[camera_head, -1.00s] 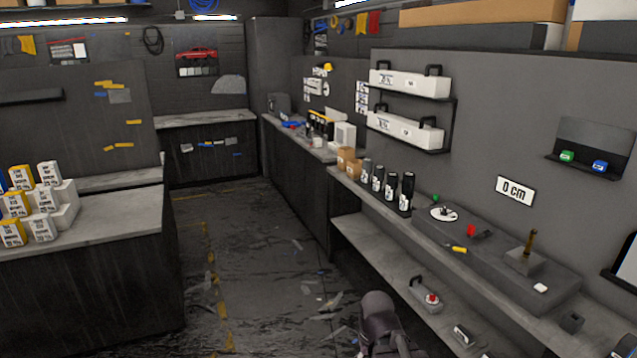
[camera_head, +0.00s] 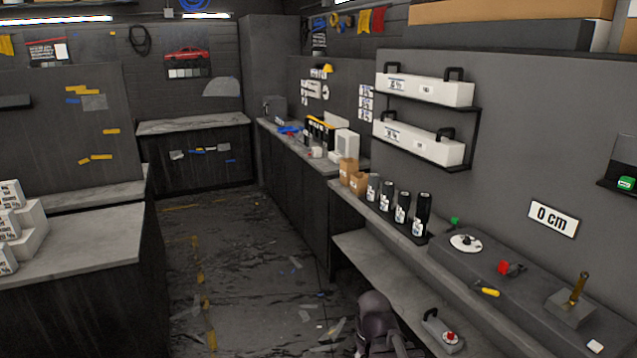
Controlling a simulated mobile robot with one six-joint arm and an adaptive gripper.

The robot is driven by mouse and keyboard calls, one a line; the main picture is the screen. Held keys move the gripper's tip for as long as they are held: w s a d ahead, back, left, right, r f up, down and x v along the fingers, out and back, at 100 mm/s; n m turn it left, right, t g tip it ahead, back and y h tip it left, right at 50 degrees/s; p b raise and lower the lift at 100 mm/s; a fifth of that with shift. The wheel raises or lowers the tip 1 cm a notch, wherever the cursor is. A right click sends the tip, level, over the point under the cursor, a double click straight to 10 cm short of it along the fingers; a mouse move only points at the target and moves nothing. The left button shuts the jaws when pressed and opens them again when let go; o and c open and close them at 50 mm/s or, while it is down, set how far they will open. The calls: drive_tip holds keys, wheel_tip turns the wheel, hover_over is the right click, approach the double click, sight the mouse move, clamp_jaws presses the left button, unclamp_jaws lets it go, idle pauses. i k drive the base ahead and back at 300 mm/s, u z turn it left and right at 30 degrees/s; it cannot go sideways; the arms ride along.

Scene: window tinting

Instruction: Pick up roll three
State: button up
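Several dark upright cylinders with white labels stand in a row on the right-hand counter. The nearest cylinder (camera_head: 421,214) and the one behind it (camera_head: 401,209) look black, and the farthest (camera_head: 373,188) looks greyer. The labels are too small to read, so I cannot tell which is roll three. A dark rounded part, probably of my arm, shows at the bottom centre, below and in front of the counter. My gripper's fingers are not visible.
A lower shelf (camera_head: 375,258) runs under the counter. Cardboard boxes (camera_head: 348,170) stand behind the cylinders. A white disc (camera_head: 466,243), red item (camera_head: 506,268) and yellow tool (camera_head: 487,291) lie nearer. A left table (camera_head: 95,250) holds white boxes. The littered floor aisle (camera_head: 245,270) is open between.

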sight(404, 198)
drive_tip(key=z, duration=0.05)
drive_tip(key=i, duration=1.5)
drive_tip(key=z, duration=1.45)
drive_tip(key=k, duration=0.7)
drive_tip(key=z, duration=0.2)
